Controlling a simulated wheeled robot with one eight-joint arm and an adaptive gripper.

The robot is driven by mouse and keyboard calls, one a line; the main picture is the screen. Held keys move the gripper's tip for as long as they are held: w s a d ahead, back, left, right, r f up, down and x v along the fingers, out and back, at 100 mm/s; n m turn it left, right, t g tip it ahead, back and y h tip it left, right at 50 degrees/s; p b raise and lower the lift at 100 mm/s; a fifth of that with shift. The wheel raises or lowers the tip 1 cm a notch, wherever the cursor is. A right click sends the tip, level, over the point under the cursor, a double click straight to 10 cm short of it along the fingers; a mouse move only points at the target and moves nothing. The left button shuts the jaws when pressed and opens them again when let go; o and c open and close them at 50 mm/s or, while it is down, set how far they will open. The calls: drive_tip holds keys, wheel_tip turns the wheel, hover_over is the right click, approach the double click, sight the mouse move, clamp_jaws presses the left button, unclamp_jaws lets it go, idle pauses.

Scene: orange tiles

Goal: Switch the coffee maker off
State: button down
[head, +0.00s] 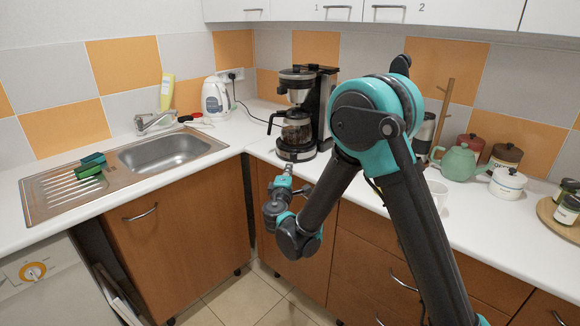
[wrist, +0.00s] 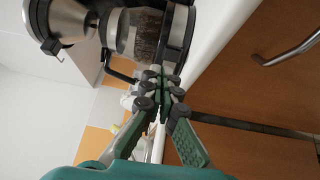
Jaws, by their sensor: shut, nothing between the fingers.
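The black and silver coffee maker (head: 327,105) stands on the white counter, just right of the corner. Its glass carafe (head: 296,130) with dark contents sits on the round base (head: 296,152). My gripper (head: 287,169) is in front of the counter edge, close to the base. In the wrist view, which is turned sideways, the fingers (wrist: 165,86) are shut and empty. The base (wrist: 178,32) and carafe (wrist: 144,36) show just past the fingertips. I cannot tell whether the fingertips touch the base. No switch can be made out clearly.
A sink (head: 165,152) and a white kettle (head: 216,98) are to the left. A white cup (head: 437,194), a green teapot (head: 458,162) and canisters stand to the right. Wooden cabinet fronts (head: 190,215) lie below the counter. My arm hides part of the counter.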

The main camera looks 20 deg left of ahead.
drive_tip(key=shift+r+v, duration=0.2)
drive_tip(key=shift+v, duration=1.1)
drive_tip(key=shift+r+v, duration=0.25)
drive_tip(key=shift+v, duration=1.1)
